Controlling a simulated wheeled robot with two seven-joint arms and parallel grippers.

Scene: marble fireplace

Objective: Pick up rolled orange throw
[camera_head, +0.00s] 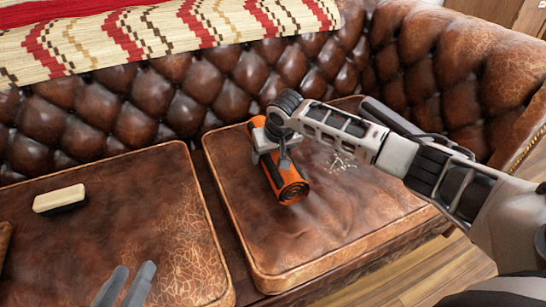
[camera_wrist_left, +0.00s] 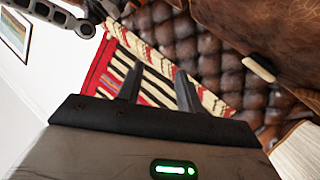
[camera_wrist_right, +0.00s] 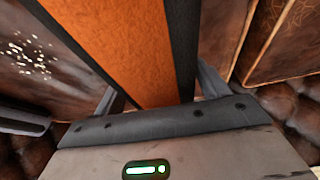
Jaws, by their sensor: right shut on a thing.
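The rolled orange throw (camera_head: 286,183), orange with black bands, lies on the right seat cushion near the backrest. My right gripper (camera_head: 275,155) is over its middle, with the fingers on either side, shut on it. In the right wrist view the throw (camera_wrist_right: 148,45) fills the space between the fingers (camera_wrist_right: 160,95). I cannot tell whether the throw touches the cushion. My left gripper (camera_head: 125,285) is at the bottom edge of the head view, away from the throw. In the left wrist view its fingers (camera_wrist_left: 158,90) are apart with nothing between them.
The brown leather sofa has a left cushion (camera_head: 130,225) and a right cushion (camera_head: 330,235). A cream-and-black block (camera_head: 60,199) lies on the left cushion. Pale crumbs (camera_head: 342,163) lie right of the throw. A patterned blanket (camera_head: 150,35) covers the backrest top. The sofa arm (camera_head: 475,70) rises at right.

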